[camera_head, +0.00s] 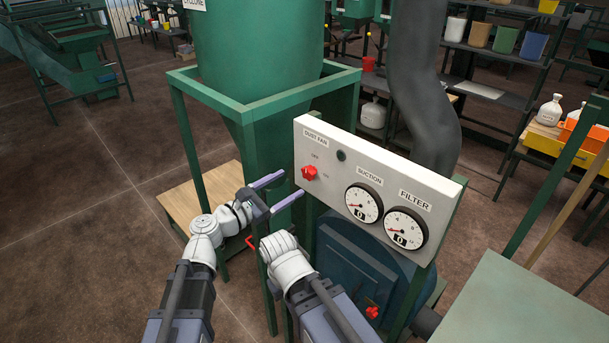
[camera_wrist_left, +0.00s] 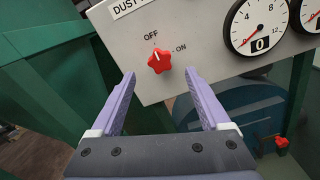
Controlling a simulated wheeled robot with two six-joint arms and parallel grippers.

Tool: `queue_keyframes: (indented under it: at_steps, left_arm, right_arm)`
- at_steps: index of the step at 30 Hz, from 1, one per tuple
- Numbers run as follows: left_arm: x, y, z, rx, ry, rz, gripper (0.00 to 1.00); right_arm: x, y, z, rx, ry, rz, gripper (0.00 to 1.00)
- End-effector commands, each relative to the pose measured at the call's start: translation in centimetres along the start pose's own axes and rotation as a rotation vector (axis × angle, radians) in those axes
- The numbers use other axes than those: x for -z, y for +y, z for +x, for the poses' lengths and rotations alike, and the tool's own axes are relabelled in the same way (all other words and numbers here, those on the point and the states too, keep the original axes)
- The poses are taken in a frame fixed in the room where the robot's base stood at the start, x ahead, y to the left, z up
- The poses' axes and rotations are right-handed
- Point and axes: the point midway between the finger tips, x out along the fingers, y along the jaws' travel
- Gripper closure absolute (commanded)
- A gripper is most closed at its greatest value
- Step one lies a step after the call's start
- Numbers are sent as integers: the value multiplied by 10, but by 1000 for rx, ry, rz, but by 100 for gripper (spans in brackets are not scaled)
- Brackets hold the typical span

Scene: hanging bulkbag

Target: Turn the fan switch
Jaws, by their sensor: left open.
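The red fan switch (camera_head: 310,173) is a lobed knob on the white panel (camera_head: 343,157), under the "DUST FAN" label. In the left wrist view the knob (camera_wrist_left: 160,60) sits beneath the printed words OFF and ON, and its white mark seems to point up toward OFF. My left gripper (camera_head: 284,188) is open and empty, its purple fingers pointing at the panel just left of and below the knob. In the left wrist view the gripper (camera_wrist_left: 160,88) has the knob ahead, between and beyond its fingertips, not touching. My right gripper cannot be made out.
The suction gauge (camera_head: 363,203) and filter gauge (camera_head: 406,229) are right of the knob. A green frame with the cyclone (camera_head: 258,60) stands behind on the left. A blue round housing (camera_head: 362,255) with another red knob (camera_head: 372,312) is below. A green tabletop (camera_head: 510,310) is at right.

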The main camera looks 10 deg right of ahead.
Motion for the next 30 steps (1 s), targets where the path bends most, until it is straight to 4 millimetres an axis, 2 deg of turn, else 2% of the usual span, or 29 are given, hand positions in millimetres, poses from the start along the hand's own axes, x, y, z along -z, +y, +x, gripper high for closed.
queue_keyframes:
  at_steps: [6,13,18,26,30]
  left_arm:
    - [1,1,36,3,0,2,20]
    - [1,0,63,3,1,3,20]
    - [0,0,70,1,1,4,20]
    - [0,0,70,1,1,4,20]
    - [0,0,70,1,1,4,36]
  right_arm:
    - [0,0,0,0,0,0,100]
    - [0,0,0,0,0,0,100]
    - [0,0,0,0,0,0,100]
    - [0,0,0,0,0,0,100]
    - [0,0,0,0,0,0,100]
